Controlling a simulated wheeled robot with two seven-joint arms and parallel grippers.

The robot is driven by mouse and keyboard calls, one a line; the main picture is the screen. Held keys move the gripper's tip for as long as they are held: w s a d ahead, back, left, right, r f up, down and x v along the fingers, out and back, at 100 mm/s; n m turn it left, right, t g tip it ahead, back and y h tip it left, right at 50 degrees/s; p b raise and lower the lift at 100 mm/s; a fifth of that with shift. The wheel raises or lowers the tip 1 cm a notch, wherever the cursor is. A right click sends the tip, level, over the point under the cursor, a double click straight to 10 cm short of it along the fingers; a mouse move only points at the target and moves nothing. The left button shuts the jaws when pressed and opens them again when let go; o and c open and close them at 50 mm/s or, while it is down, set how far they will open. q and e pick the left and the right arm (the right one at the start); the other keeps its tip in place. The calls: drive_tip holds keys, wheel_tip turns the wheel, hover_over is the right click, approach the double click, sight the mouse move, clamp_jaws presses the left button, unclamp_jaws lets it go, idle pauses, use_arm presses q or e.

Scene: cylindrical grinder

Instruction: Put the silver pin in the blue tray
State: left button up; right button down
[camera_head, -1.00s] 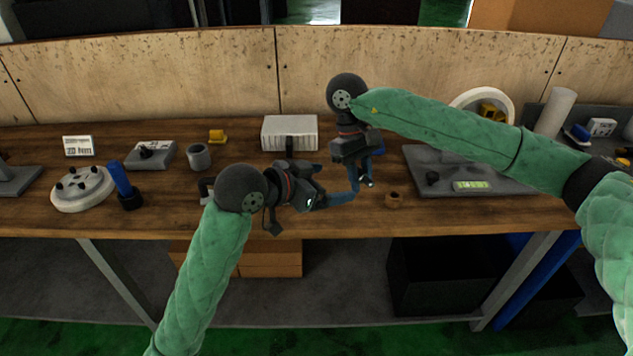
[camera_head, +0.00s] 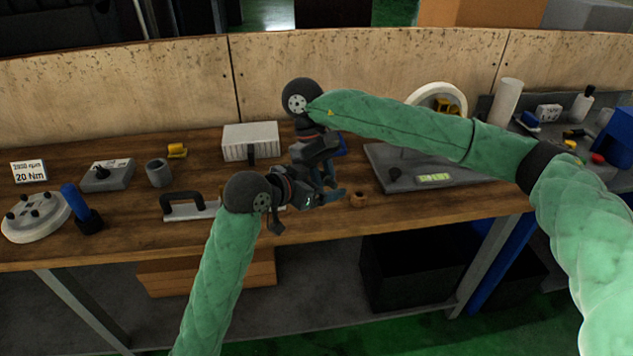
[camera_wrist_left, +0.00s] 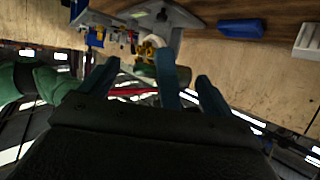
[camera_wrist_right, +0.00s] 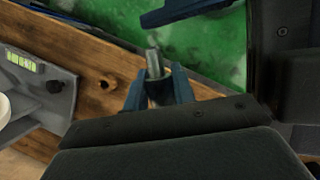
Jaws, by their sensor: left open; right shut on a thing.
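The silver pin (camera_wrist_right: 154,64) is a short metal cylinder between the blue fingers of my right gripper (camera_wrist_right: 158,88), which is shut on it. In the head view my right gripper (camera_head: 328,178) is above the table's front part; the pin is too small to make out there. My left gripper (camera_head: 332,196) is open, close beside the right one, and a blue finger of it shows at the top of the right wrist view. The blue tray (camera_head: 341,147) is partly hidden behind my right gripper; it appears to be the blue block in the left wrist view (camera_wrist_left: 241,28).
A grey plate with a green display (camera_head: 434,178) lies right of the grippers. A small brown ring (camera_head: 359,200) is near the front edge. A white box (camera_head: 250,140) stands behind left, and a black-handled tool (camera_head: 183,203) lies left of my left gripper.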

use_arm(q)
drive_tip(key=c, duration=1)
drive_tip(key=shift+c, duration=0.4)
use_arm(e)
drive_tip(key=c, duration=1.1)
unclamp_jaws()
